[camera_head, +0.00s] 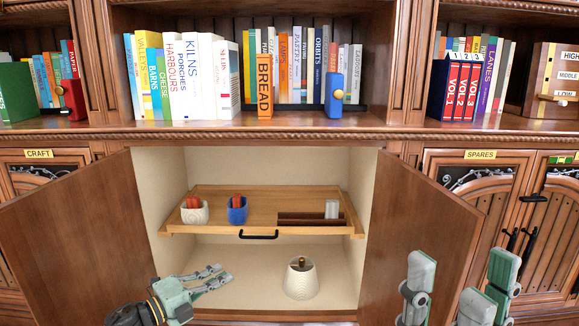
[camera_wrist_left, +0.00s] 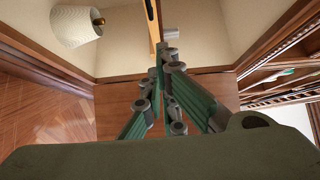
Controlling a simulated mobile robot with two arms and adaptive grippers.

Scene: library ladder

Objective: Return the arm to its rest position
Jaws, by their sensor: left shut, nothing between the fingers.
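My left gripper (camera_head: 222,277) is shut and empty in the head view. It is at the lower front of the open cabinet, below the pull-out wooden tray (camera_head: 175,226) and left of the white lamp-like object (camera_head: 302,281). In the left wrist view, its green fingers (camera_wrist_left: 165,52) come together with nothing held, and the lamp-like object (camera_wrist_left: 77,28) shows at upper left. My right gripper (camera_head: 457,285) is at the lower right of the head view, with its fingers upright, wide apart and nothing between them. Its base is cut off by the frame.
The left door (camera_head: 80,240) and right door (camera_head: 415,240) stand open, flanking the cabinet. The tray has a black handle (camera_head: 259,235) and carries a white cup (camera_head: 194,214), a blue cup (camera_head: 237,213) and a brown divided holder. Books fill the shelves above.

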